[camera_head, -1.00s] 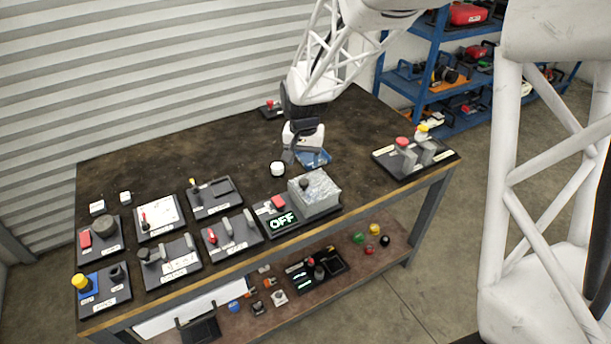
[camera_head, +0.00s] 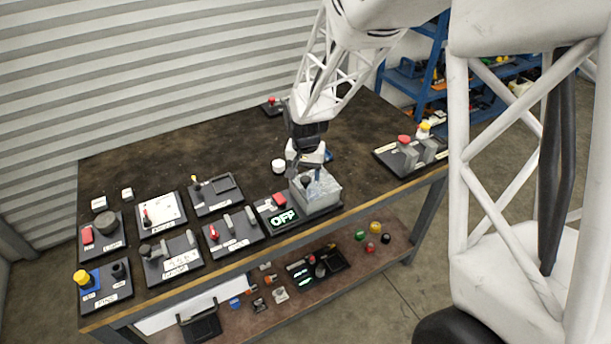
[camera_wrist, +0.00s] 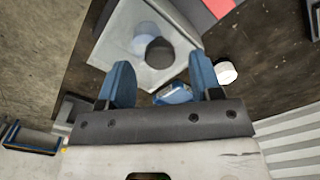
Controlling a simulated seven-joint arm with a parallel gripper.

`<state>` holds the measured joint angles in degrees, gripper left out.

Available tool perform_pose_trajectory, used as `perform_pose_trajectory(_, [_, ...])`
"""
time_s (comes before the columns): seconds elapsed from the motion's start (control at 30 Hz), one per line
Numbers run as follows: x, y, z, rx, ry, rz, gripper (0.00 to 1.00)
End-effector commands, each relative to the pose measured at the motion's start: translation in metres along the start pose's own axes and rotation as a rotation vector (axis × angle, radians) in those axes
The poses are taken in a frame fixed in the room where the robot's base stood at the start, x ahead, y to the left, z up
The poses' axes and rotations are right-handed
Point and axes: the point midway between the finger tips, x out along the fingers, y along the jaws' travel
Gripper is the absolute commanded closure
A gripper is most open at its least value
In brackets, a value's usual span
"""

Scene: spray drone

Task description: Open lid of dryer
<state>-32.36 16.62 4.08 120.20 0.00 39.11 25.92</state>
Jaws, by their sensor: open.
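The dryer (camera_head: 318,202) is a grey box beside a lit green OFF display near the table's front edge. Its lid has a dark round knob, partly hidden by my gripper in the head view. In the wrist view the lid (camera_wrist: 122,52) is a pale, semi-transparent panel with the dark knob (camera_wrist: 160,51) on it. My gripper (camera_wrist: 162,75) is open, with its two blue fingers apart and the knob just beyond and between their tips. The fingers look empty; I cannot tell whether they touch the lid. In the head view my gripper (camera_head: 307,172) is above the dryer.
A white round object (camera_head: 278,166) stands close behind the dryer. A red button (camera_head: 279,199) is to its left. Several control panels fill the table's left half, and a panel with red and yellow knobs (camera_head: 410,152) sits at the right end. The back of the table is mostly clear.

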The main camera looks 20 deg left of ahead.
Motion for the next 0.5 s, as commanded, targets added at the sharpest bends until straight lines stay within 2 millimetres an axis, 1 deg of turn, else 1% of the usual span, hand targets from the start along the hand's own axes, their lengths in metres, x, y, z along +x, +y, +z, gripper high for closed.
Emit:
perform_pose_trajectory(0.1, [0.009,0.0,0.0,0.0,-0.001,0.0,0.41])
perform_pose_trajectory(0.2, [0.014,0.0,0.0,0.0,0.0,0.0,0.41])
perform_pose_trajectory(0.5, [0.016,0.0,0.0,0.0,0.001,0.0,0.41])
